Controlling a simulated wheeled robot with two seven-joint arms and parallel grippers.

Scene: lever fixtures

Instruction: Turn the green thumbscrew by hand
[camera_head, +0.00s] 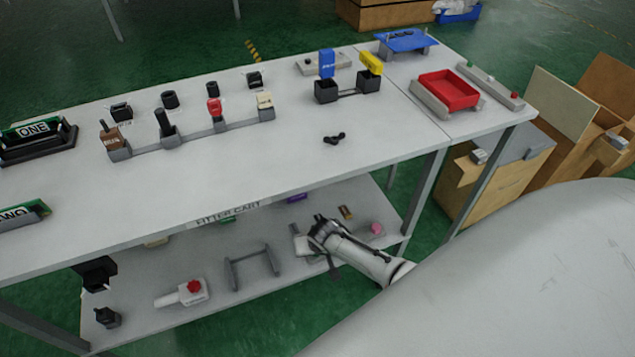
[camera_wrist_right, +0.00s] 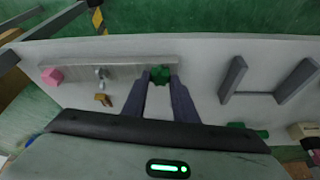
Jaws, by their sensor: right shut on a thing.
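The green thumbscrew (camera_wrist_right: 160,74) sits on a pale plate (camera_wrist_right: 125,66) on the lower shelf. In the right wrist view it lies between the two fingertips of my right gripper (camera_wrist_right: 160,80), which is shut on it. In the head view my right gripper (camera_head: 314,236) reaches over the lower shelf and hides the thumbscrew. My left gripper is in neither view.
A pink knob (camera_wrist_right: 52,76) and a small grey lever (camera_wrist_right: 100,76) stand along the same plate. A brown piece (camera_wrist_right: 103,99) and a grey bracket (camera_wrist_right: 268,86) are nearby. The tabletop (camera_head: 250,190) overhangs the shelf behind my gripper.

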